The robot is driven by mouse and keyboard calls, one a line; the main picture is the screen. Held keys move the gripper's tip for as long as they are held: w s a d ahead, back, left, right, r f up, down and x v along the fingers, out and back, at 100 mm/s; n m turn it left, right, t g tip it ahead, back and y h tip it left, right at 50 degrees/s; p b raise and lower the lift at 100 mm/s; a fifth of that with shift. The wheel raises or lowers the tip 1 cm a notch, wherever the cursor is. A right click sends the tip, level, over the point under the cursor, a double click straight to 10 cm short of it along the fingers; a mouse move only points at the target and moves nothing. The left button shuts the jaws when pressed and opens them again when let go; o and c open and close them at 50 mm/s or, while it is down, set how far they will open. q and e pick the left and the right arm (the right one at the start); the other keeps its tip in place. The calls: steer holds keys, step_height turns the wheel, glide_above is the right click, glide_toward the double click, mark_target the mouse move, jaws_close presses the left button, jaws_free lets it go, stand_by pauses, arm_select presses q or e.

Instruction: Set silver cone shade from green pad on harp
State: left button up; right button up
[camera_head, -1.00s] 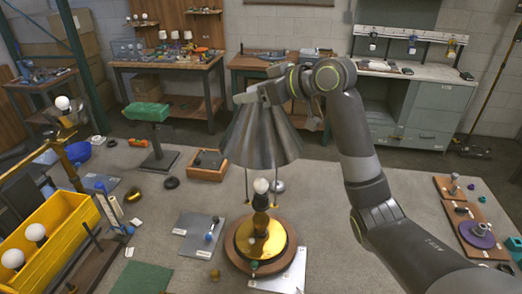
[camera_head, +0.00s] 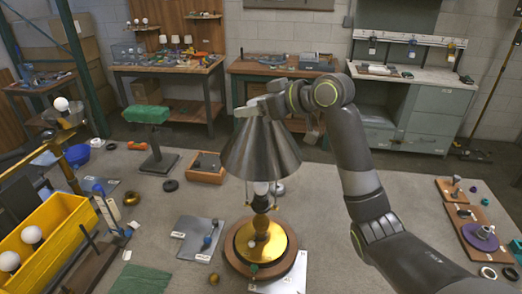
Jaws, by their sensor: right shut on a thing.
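The silver cone shade (camera_head: 262,152) is upright over the lamp, its wide rim down. My right gripper (camera_head: 252,107) is shut on the top of the shade. Below it stands the lamp, with a brass and wood base (camera_head: 261,246) and a white bulb (camera_head: 261,188) partly covered by the shade's rim. The lower ends of the harp (camera_head: 276,197) show beside the bulb; its top is hidden inside the shade, so I cannot tell whether the two touch. The green pad (camera_head: 142,281) at the front left is bare. My left gripper is not in view.
A yellow bin (camera_head: 45,245) with bulbs stands at the left. A grey plate (camera_head: 197,238) lies left of the lamp, and a wooden tray (camera_head: 207,174) lies behind it. Wooden boards with small parts (camera_head: 480,235) lie at the far right. The table right of my arm is mostly clear.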

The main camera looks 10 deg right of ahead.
steer(key=shift+f+b, duration=0.9)
steer(key=shift+f, duration=1.1)
steer(key=shift+f+b, duration=1)
steer(key=shift+f, duration=0.9)
steer(key=shift+f+b, duration=0.8)
steer(key=shift+f, duration=1.5)
steer(key=o, duration=1.8)
